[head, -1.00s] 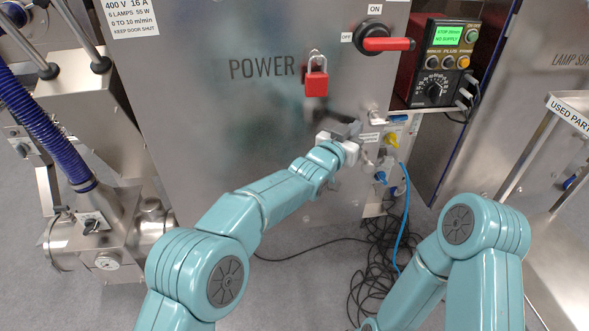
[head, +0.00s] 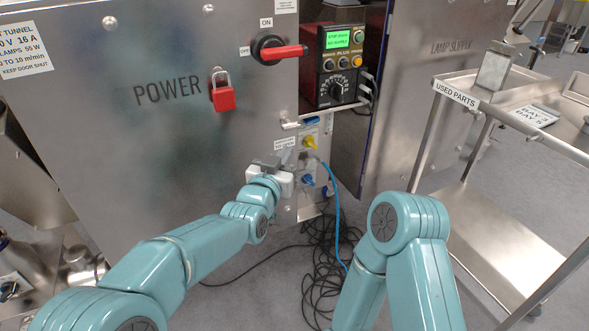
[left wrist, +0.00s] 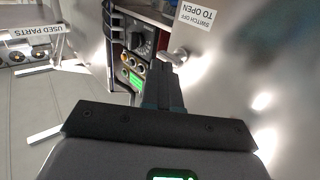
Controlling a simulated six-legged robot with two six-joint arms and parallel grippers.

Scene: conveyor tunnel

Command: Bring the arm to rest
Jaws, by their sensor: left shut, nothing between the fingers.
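My left arm comes in from the left in the head view. Its gripper (head: 286,157) is shut and empty, in front of the steel cabinet door, just left of the panel with the yellow and blue connectors. In the left wrist view the two dark fingers (left wrist: 163,88) lie together with nothing between them. I cannot tell from the head view whether the fingertips touch the door. My right arm is bent at the lower right in the head view, and its gripper is out of the picture.
The cabinet door carries a red switch handle (head: 284,53) and a red padlock (head: 223,97). A control box (head: 334,66) sits in the open bay. A yellow connector (head: 310,142), a blue hose and black cables (head: 325,265) are near my arm. A trolley (head: 437,120) stands at right.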

